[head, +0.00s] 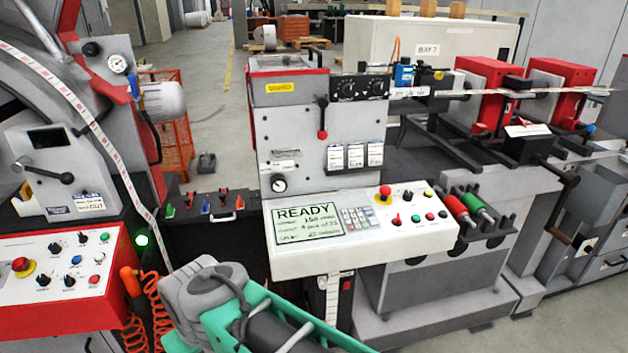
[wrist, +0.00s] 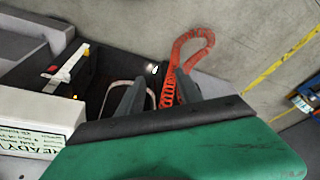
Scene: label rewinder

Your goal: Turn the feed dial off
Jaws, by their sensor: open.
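No label that I can read names the feed dial. Several black knobs (head: 68,262) also sit on the red-framed panel at the left, and I cannot tell which is the feed dial. My gripper (wrist: 155,92) shows in the wrist view with its two grey fingers apart and nothing between them. It points down toward the floor side, away from the dials. In the head view my arm is low in the middle; its fingertips cannot be made out there.
A READY display panel (head: 310,225) with keypad, red stop button and small knobs juts out in front. A black box with coloured levers (head: 206,204) stands left of it. An orange coiled cable (wrist: 168,92) hangs close to my fingers. Open floor (head: 208,90) lies behind.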

